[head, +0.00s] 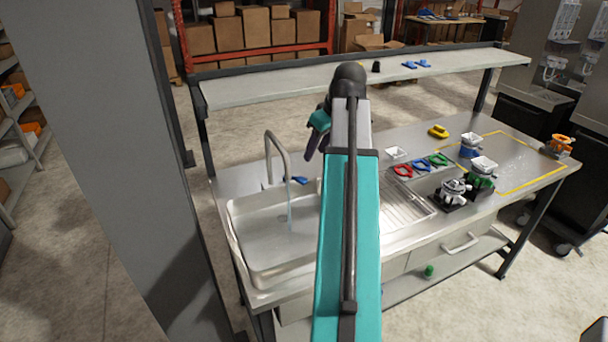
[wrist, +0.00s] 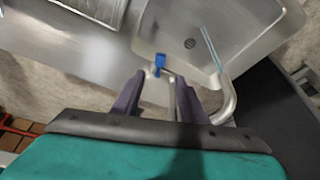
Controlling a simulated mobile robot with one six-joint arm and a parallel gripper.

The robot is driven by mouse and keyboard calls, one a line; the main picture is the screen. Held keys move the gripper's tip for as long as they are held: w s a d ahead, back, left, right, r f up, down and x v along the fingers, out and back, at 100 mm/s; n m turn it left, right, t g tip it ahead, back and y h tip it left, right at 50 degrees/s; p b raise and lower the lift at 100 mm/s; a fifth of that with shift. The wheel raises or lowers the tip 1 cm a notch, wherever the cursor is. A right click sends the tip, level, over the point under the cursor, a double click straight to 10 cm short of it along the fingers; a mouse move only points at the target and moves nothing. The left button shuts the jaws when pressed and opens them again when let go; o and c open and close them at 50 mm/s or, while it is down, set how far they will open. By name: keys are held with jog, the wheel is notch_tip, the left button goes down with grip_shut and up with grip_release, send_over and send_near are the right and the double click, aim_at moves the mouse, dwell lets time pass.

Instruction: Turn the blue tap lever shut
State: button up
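The blue tap lever (head: 300,180) sits at the base of the curved metal tap (head: 278,143) on the sink's back edge. A thin water stream (head: 289,208) falls from the spout into the sink (head: 262,266). In the wrist view the blue lever (wrist: 160,60) shows just beyond the fingertips, roughly between them, with the tap (wrist: 231,95) to its right. My gripper (wrist: 157,79) has its two purple fingers apart, with nothing held. In the head view my gripper (head: 308,156) is above the lever, partly hidden by my arm. Contact with the lever is not visible.
A raised shelf (head: 260,88) runs along the bench's back. Red, blue and green rings (head: 421,166), a yellow ring (head: 438,131) and several dispensers (head: 455,190) stand to the right. My arm hides part of the bench and sink.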

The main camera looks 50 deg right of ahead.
aim_at(303, 179)
jog(key=shift+p+x, duration=1.7)
jog(key=shift+x, duration=4.65)
jog(key=shift+s, duration=0.1)
grip_shut()
